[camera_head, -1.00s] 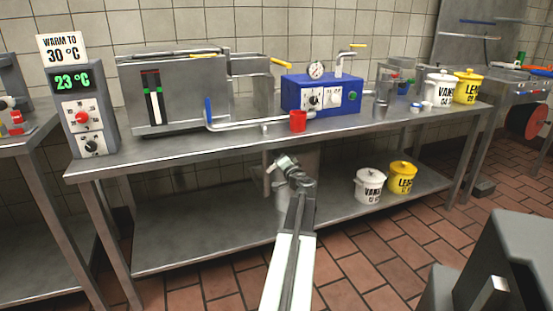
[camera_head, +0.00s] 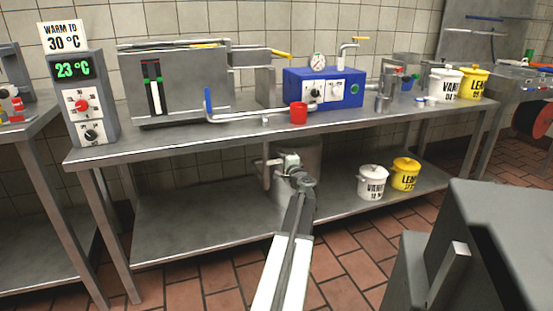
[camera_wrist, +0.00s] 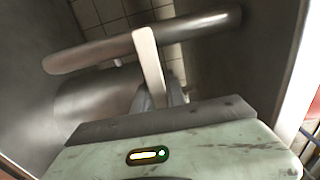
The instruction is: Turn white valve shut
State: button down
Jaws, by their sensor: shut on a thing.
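The white valve handle (camera_wrist: 149,58) is a flat pale bar in the wrist view, running across a grey metal pipe (camera_wrist: 190,32). My gripper (camera_wrist: 160,95) is shut on the lower end of this handle; its fingertips are partly hidden behind the handle and my wrist plate. In the head view, my gripper (camera_head: 272,162) is under the table's front edge, by a metal cylinder (camera_head: 308,155) on the lower level. The handle cannot be told clearly there.
The steel table (camera_head: 180,146) overhangs my gripper. On it are a blue control box (camera_head: 348,94), a red cup (camera_head: 298,113) and a blue-handled pipe (camera_head: 208,106). A white bucket (camera_head: 372,187) and a yellow bucket (camera_head: 405,178) stand right on the lower shelf (camera_head: 190,225).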

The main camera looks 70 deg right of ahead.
jog(key=shift+w+a, duration=0.1)
jog(key=shift+w, duration=0.2)
jog(key=c, duration=1.4)
grip_release()
jog(key=shift+o, duration=0.2)
jog(key=shift+s, duration=0.15)
jog(key=shift+s, duration=0.1)
jog(key=v, duration=0.7)
jog(key=shift+s+a, duration=0.2)
jog(key=shift+s+f, duration=0.1)
